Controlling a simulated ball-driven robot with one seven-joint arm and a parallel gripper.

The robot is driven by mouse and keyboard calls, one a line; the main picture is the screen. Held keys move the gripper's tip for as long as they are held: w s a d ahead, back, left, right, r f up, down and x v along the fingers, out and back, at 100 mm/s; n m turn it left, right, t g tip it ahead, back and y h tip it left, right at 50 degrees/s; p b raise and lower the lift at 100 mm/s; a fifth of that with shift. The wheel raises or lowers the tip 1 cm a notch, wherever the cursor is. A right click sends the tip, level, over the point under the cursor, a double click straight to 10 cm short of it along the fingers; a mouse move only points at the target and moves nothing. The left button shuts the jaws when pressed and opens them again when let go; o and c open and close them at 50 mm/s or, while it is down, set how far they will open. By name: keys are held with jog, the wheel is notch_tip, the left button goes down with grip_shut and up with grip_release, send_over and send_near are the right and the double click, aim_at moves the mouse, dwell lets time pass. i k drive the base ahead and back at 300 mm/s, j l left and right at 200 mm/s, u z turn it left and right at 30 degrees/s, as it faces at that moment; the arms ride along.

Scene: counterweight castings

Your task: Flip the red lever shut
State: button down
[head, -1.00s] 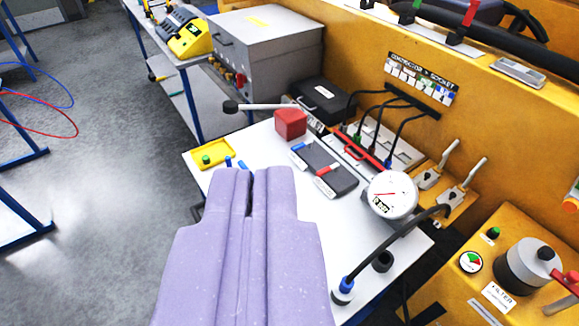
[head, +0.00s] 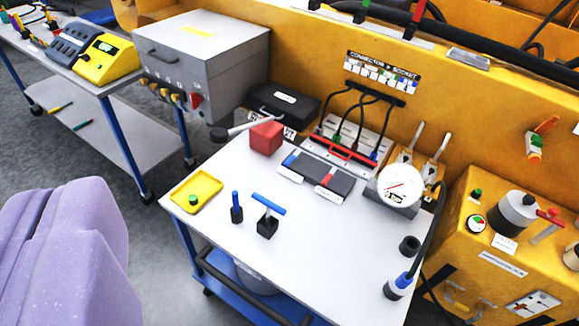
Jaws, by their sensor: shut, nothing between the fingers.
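My gripper (head: 58,205), covered in lilac, is at the lower left in the head view, shut and empty, clear of the worktop. Several red handles show, and I cannot tell for sure which is the red lever. A long red bar (head: 345,151) lies across the front of the connector panel (head: 355,131), where dark cables plug in. A red-tipped lever (head: 550,217) with a pale shaft stands tilted on the yellow filter box at the right. An orange-red handle (head: 546,124) is on a valve on the yellow wall. All are far to my gripper's right.
The white worktop (head: 325,245) holds a red block (head: 266,137), a yellow tray (head: 196,192), a blue T-handle (head: 268,206), a dark flat case (head: 316,176) and a round gauge (head: 400,187). A grey box (head: 200,65) stands behind. The worktop's front middle is clear.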

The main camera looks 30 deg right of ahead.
aim_at(331, 174)
jog(key=i+j, duration=0.25)
jog(key=i, duration=0.25)
jog(key=i+j+z, duration=0.1)
jog(key=i+j, duration=0.2)
jog(key=i, duration=0.2)
jog(key=i+l, duration=0.3)
jog(key=i, duration=0.2)
